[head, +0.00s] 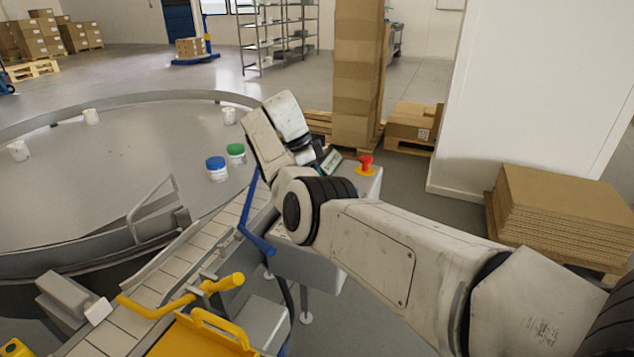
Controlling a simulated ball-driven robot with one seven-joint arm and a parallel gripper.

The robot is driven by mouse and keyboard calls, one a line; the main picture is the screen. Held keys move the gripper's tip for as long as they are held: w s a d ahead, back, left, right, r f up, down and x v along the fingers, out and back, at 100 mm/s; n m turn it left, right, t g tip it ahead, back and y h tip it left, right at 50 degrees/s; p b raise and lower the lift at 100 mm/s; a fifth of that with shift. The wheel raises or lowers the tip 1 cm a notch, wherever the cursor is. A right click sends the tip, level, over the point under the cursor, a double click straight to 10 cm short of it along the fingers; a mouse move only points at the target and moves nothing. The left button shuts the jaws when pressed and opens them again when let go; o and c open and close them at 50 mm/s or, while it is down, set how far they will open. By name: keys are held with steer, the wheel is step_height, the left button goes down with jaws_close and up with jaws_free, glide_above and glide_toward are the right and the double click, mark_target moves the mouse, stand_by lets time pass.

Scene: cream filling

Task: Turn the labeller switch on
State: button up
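A grey machine cabinet (318,268), which looks like the labeller, stands beside the conveyor, partly behind my arm. Its top carries a red mushroom button (366,162) on a yellow base and a small tilted display (331,162). I cannot make out the switch; my arm covers much of the panel. My arm comes in from the lower right, bends over the cabinet and rises to its far left side. My gripper's fingers do not show; the arm's own links hide that area.
A slatted conveyor (172,268) with yellow rails (180,302) and a blue guide bar (254,238) runs left of the cabinet. A round table (110,150) holds several white tubs, one blue-lidded (216,168), one green-lidded (236,153). Cardboard (565,210) is stacked right.

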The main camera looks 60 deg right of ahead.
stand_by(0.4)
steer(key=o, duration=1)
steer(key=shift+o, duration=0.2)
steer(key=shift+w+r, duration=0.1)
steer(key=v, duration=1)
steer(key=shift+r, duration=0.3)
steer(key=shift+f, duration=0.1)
